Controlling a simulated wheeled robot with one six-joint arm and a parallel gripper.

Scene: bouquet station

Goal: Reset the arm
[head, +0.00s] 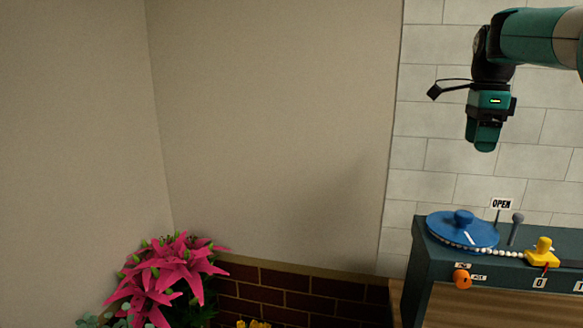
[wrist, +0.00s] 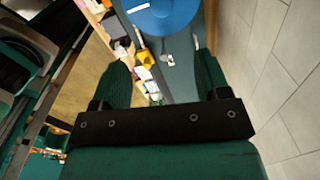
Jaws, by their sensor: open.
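My gripper (head: 484,140) hangs from the green arm at the upper right of the head view, pointing down in front of the tiled wall. In the wrist view my gripper (wrist: 165,85) shows two dark green fingers spread apart with nothing held between them. The gripper is above the dark green station counter and apart from everything on it.
The counter (head: 423,262) at the lower right bears a blue round lid (head: 462,230), a yellow piece (head: 541,252), an "OPEN" sign (head: 502,203) and an orange knob (head: 461,279). Pink lilies (head: 165,270) stand at the lower left. The space left of the gripper is clear.

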